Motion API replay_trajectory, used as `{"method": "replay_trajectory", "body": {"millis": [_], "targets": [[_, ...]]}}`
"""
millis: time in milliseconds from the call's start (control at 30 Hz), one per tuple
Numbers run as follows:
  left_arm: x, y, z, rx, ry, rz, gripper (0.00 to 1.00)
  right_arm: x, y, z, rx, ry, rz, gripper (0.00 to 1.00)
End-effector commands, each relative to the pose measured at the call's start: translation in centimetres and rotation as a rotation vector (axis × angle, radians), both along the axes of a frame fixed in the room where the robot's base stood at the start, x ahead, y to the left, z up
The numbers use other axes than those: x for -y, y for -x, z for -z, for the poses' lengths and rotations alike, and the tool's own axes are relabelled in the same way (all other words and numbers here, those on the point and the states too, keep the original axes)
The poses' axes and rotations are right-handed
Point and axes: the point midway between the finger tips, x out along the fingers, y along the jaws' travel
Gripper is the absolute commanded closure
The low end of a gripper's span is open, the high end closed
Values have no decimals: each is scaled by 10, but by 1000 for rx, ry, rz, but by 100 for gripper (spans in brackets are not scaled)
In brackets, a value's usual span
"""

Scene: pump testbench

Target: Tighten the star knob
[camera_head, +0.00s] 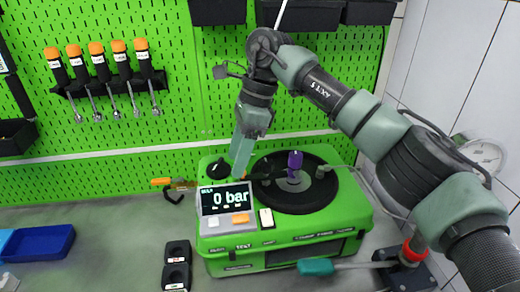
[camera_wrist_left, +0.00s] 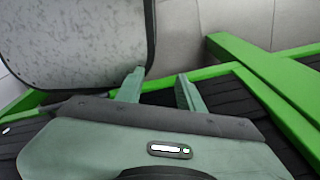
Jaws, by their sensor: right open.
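The green pump testbench (camera_head: 348,208) stands on the worktop, and its display (camera_head: 226,199) reads 0 bar. A black round knob (camera_head: 217,171) with a light mark sits on its top left; I cannot tell whether this is the star knob. A purple part (camera_head: 295,162) stands upright on the black disc (camera_head: 318,196). My right gripper (camera_head: 240,158) points down just right of the black knob, above the bench top behind the display. Its jaws are open, seen nearly edge-on; contact is unclear. My left gripper (camera_wrist_left: 160,85) is open and empty in the left wrist view.
A teal-handled lever (camera_head: 318,267) lies in front of the bench. A gauge (camera_head: 482,155) is behind my right arm.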

Motion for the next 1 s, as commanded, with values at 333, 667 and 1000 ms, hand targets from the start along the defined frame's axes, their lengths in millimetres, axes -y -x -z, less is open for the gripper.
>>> {"method": "replay_trajectory", "body": {"millis": [333,667,1000], "targets": [[3,3,-5,-5,4,2,62,73,-31,-34,153,305,43,45],[-1,2,-21,-3,-1,4,62,72,-30,16,151,299,42,45],[-1,1,-25,-2,-2,3,62,72,-31,37,154,298,44,45]]}}
